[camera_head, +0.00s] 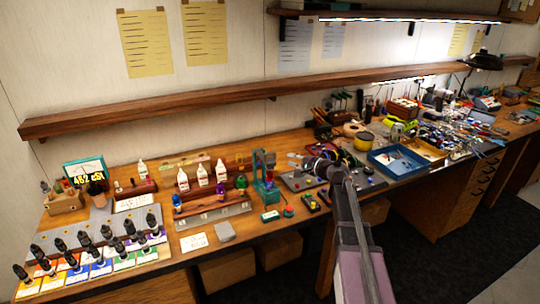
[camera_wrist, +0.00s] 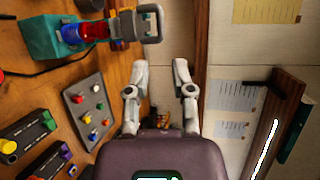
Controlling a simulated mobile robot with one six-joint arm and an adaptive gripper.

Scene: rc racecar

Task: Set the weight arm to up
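A teal bench device (camera_head: 258,164) stands on the table left of my gripper in the head view. It also shows at the upper left of the wrist view (camera_wrist: 40,38), with a red and blue cylinder and a grey bracket (camera_wrist: 125,28) that has a loop-shaped end. Which part is the weight arm, and whether it is up, I cannot tell. My gripper (camera_head: 291,160) is right of the device in the head view, apart from it. In the wrist view my gripper (camera_wrist: 161,68) is open, with nothing between its fingers.
A grey plate with coloured knobs (camera_wrist: 91,110) lies on the table by the device. Small black boxes (camera_wrist: 25,138) sit beside it. A blue tray (camera_head: 398,161) is to the right. Bottles and dropper bottles stand at left. A wooden shelf (camera_head: 180,102) runs along the wall above.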

